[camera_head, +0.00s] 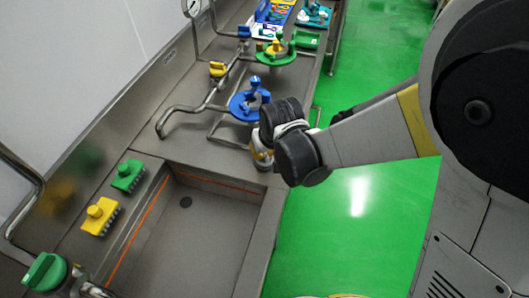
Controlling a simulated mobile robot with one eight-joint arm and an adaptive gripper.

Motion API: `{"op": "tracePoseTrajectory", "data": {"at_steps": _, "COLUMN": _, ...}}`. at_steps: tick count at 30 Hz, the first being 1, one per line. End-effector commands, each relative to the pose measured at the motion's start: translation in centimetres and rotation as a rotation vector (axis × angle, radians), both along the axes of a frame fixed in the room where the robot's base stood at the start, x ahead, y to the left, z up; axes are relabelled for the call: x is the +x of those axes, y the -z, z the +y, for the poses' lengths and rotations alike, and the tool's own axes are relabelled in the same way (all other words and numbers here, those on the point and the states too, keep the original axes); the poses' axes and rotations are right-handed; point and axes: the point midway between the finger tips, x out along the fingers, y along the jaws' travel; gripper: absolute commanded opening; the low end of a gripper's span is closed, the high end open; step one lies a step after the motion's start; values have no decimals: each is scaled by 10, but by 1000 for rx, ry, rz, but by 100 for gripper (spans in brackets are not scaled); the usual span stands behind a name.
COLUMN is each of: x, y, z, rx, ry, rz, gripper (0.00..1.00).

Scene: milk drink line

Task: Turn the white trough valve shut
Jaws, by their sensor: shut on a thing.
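My arm reaches in from the right, and its dark wrist joints cover much of the work spot. My gripper (263,160) is at the far right corner of the sunken steel trough (190,250), low beside the wrist. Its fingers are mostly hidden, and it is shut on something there. The white trough valve does not show clearly; it appears to be hidden at the gripper, so I cannot tell how its handle is turned.
A blue round fixture (243,106) stands just beyond the wrist, with a green one (275,55) farther back. A green-handled valve (45,272) is at the lower left. Green floor (350,240) is open on the right.

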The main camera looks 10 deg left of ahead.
Motion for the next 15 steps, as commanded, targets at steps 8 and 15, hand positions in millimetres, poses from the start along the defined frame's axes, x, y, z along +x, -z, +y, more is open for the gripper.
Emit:
{"op": "tracePoseTrajectory", "data": {"at_steps": 8, "x": -1, "y": 1, "z": 1, "rx": -2, "ry": 256, "rz": 1, "gripper": 0}}
{"op": "tracePoseTrajectory", "data": {"at_steps": 15, "x": -1, "y": 1, "z": 0, "rx": -1, "ry": 447, "rz": 2, "gripper": 0}}
